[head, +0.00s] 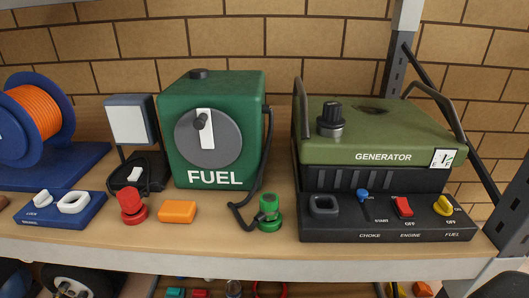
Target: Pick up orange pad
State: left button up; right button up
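The orange pad (177,211) is a small rounded block. It lies flat near the front edge of the wooden shelf, in front of the green FUEL box (212,130). Nothing touches it, and its top and front faces are unobstructed. It sits between a red knob-like fitting (132,207) on its left and a green fitting (269,212) on its right. I see no gripper that I can make out in the head view. A dark shape at the lower right corner is too cut off to identify.
A green generator (377,133) with a black control panel (385,222) fills the right side. A blue switch base (60,210) and an orange cable reel (35,112) stand left. A black hose hangs beside the FUEL box. A dark metal post rises at right. Small items lie below the shelf.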

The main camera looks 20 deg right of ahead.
aim_at(171, 210)
jog(key=k+j+z, duration=0.15)
jog(key=z, duration=0.25)
jog(key=k+j+z, duration=0.2)
jog(key=z, duration=0.25)
jog(key=k+j+z, duration=0.25)
jog(key=z, duration=0.15)
